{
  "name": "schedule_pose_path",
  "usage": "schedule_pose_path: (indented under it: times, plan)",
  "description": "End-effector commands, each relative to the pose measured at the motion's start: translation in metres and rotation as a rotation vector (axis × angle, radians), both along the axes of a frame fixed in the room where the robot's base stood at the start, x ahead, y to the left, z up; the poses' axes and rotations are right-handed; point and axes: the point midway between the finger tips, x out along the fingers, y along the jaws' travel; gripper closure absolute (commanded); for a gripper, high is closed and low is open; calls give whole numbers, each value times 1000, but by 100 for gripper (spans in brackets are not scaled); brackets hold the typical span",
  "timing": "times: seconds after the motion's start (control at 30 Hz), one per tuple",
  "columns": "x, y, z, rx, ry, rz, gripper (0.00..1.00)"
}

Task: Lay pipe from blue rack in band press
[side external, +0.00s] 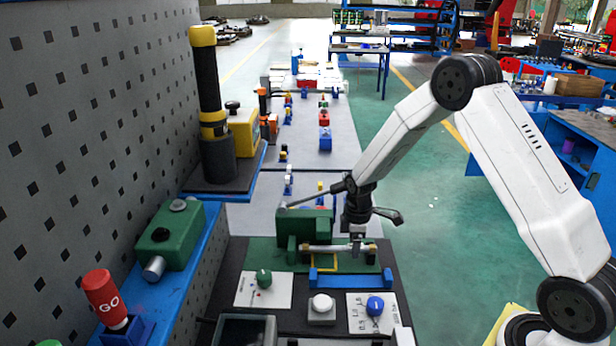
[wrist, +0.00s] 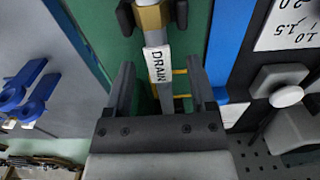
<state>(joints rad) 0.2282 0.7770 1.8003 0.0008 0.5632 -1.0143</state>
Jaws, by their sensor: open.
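The pipe (side external: 328,248) is pale, with brass fittings at its ends, and lies level above the green base plate. In the wrist view its white DRAIN label (wrist: 158,64) runs between my fingers. One brass end sits between dark grey supports. My gripper (side external: 357,250) is low over the pipe's right part, with open fingers on either side of it and visible gaps in the wrist view. The blue rack (side external: 345,279) is the low bar in front, with no pipe seen on it. The green block with a lever (side external: 305,228), apparently the band press, stands just behind the pipe.
A green knob (side external: 264,279), a white button (side external: 321,304) and a blue knob (side external: 375,306) stand in front. A dark bin (side external: 244,328) is at front left. A red GO bottle (side external: 104,292) and a green box (side external: 168,236) stand on the left blue ledge.

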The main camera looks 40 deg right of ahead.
Motion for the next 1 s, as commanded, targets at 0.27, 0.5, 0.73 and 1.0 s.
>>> schedule_pose_path:
  times: [0.27, 0.5, 0.73, 1.0]
  plan:
    - [0, 0, 7, 0, 0, 0, 29]
    - [0, 0, 31, -1, -2, 0, 29]
    - [0, 0, 59, -1, -4, 0, 29]
    - [0, 0, 77, 0, -1, 0, 29]
